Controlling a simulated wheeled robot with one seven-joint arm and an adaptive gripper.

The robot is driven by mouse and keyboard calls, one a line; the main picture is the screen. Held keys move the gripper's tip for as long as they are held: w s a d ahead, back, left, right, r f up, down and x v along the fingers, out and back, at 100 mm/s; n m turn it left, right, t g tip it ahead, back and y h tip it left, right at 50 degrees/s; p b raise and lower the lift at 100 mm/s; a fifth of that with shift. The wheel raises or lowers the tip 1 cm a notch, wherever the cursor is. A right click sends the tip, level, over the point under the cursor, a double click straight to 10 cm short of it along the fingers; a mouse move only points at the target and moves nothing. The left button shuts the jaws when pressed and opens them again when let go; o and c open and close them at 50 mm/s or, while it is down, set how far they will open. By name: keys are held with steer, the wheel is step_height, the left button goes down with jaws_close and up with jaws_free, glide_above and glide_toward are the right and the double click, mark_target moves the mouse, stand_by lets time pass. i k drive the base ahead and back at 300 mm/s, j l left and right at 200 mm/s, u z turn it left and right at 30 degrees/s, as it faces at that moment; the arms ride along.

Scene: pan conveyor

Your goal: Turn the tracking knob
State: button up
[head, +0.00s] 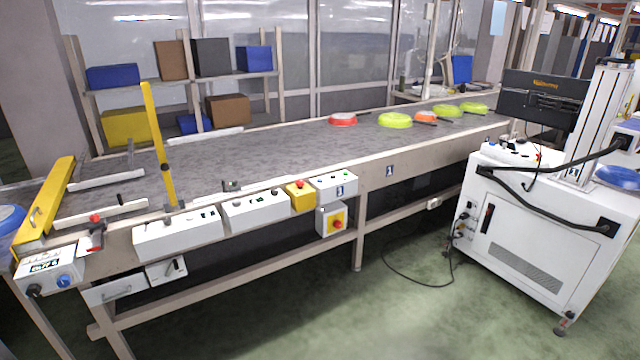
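A long grey conveyor (250,160) runs across the head view. At its near left corner hangs a white control box (48,268) with a small display, a blue round knob (64,281) and a dark round knob (34,290). Two longer white control boxes (178,236) and (256,211) with small dark controls are mounted along the front edge. I cannot tell from labels which one is the tracking knob. My gripper is not in view, and nothing is seen touching any knob.
A yellow box with a red button (300,195) and an emergency stop box (332,220) are on the conveyor's front. A yellow post (158,145) stands upright. Coloured pans lie on the far belt. A white wheeled cabinet (530,225) stands right. Green floor (390,300) in front is mostly clear.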

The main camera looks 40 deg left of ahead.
mark_target(64, 281)
steer(key=u, duration=2.8)
steer(key=i+l, duration=0.15)
steer(key=i, duration=0.25)
steer(key=i+l+u, duration=0.1)
steer(key=i, duration=0.3)
steer(key=i+l, duration=0.2)
steer(key=i, duration=0.2)
steer(key=k+l, duration=0.1)
steer(key=l+z, duration=0.1)
steer(key=z, duration=0.25)
steer(key=k+l+z, duration=0.1)
steer(key=z, duration=0.2)
